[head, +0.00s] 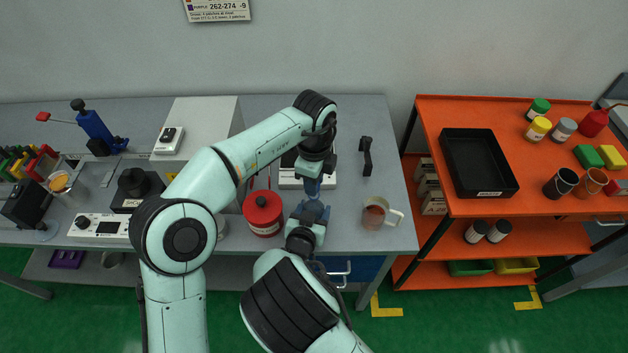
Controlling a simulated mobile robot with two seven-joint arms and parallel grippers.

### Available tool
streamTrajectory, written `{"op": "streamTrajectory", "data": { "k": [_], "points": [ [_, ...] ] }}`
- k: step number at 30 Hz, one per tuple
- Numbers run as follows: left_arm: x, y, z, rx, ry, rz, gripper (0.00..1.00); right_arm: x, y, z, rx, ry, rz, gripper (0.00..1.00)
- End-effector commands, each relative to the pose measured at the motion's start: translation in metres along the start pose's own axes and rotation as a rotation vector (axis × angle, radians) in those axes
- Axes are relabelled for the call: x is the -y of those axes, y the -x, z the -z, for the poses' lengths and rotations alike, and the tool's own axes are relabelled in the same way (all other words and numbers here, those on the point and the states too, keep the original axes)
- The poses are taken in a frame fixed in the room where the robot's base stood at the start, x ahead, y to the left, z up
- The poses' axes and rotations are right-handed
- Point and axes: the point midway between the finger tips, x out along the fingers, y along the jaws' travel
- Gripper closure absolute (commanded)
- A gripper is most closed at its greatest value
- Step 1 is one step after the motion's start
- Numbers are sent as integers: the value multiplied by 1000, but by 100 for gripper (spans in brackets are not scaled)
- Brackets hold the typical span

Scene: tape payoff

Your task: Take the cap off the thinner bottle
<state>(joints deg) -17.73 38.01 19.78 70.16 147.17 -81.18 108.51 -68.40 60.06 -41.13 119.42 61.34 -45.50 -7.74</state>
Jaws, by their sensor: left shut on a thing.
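I cannot tell whether the right fingers are open or shut. I cannot make out the thinner bottle or its cap for certain; they may be hidden between the two grippers.
A red can (263,215) stands close left of the grippers. A mug with brown contents (377,213) stands to the right, with a black tool (366,156) behind it. An orange cart (435,145) at right carries a black tray (479,165) and several small bottles.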

Motion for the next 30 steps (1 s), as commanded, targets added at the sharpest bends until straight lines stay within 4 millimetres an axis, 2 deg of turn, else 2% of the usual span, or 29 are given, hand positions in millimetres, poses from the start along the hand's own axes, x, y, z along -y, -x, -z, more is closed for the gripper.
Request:
{"op": "streamTrajectory", "data": {
  "k": [7, 16, 23, 24, 27, 30],
  "points": [
    [0, 4, 0, 0, 0, 2, 100, 0, 0, 0, 0, 0, 0, 100],
    [0, 38, 0, 0, 0, 3, 100, 0, 0, 0, 0, 0, 0, 100],
    [0, 40, 0, 0, 0, 0, 100, 0, 0, 0, 0, 0, 0, 100],
    [0, 40, 0, 0, 0, 0, 100, 0, 0, 0, 0, 0, 0, 35],
    [0, 40, 0, 0, 0, 0, 100, 0, 0, 0, 0, 0, 0, 9],
    [0, 40, 0, 0, 0, 0, 100, 0, 0, 0, 0, 0, 0, 9]
  ]
}}
